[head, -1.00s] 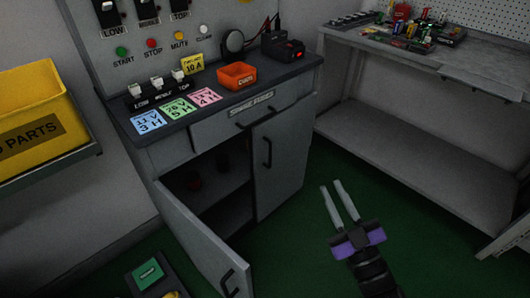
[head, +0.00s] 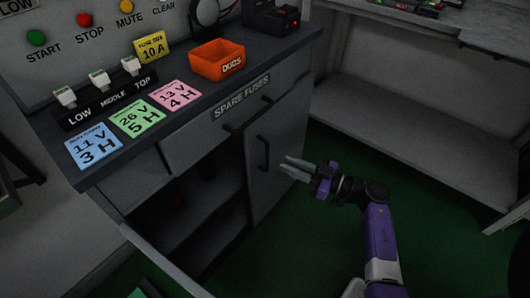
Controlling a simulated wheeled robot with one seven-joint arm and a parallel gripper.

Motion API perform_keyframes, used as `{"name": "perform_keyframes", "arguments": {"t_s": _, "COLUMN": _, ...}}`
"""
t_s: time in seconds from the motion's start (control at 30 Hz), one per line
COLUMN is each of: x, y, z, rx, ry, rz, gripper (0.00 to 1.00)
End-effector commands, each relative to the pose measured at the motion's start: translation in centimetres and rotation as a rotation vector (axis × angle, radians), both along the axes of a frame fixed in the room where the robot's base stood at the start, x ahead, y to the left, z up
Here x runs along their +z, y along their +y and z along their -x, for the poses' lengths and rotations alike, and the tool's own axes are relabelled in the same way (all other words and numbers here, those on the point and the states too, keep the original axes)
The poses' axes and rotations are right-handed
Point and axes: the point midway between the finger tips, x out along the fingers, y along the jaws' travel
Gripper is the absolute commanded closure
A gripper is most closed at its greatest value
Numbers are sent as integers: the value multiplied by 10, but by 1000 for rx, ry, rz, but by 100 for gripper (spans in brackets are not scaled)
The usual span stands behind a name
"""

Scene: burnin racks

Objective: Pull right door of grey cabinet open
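The grey cabinet (head: 180,138) stands at the middle left. Its right door (head: 271,163) is shut and has a dark vertical bar handle (head: 263,152). Its left door (head: 160,262) stands open toward me, and the dark inside shows behind it. My gripper (head: 289,167) is in front of the right door, to the right of and a little below the handle, with its fingers pointing left toward the door. The two fingers are parted with nothing seen between them. I cannot tell whether a fingertip touches the door.
A drawer labelled SPARE FUSES (head: 240,107) sits above the doors. The cabinet top carries an orange DUDS bin (head: 218,60), switches (head: 98,80) and coloured cards (head: 137,118). A grey bench (head: 420,135) stands at right. Green floor (head: 300,240) is clear before the right door.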

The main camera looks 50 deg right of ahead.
Motion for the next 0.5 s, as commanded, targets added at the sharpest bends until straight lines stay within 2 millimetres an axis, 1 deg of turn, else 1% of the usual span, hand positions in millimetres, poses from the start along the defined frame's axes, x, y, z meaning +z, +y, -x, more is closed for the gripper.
{"name": "perform_keyframes", "arguments": {"t_s": 0.07, "x": 0, "y": 1, "z": -2, "rx": 5, "ry": 3, "rz": -20, "gripper": 80}}
{"name": "perform_keyframes", "arguments": {"t_s": 0.17, "x": -1, "y": 3, "z": -9, "rx": 6, "ry": 3, "rz": -27, "gripper": 80}}
{"name": "perform_keyframes", "arguments": {"t_s": 0.5, "x": -1, "y": 14, "z": -57, "rx": 3, "ry": 2, "rz": -24, "gripper": 80}}
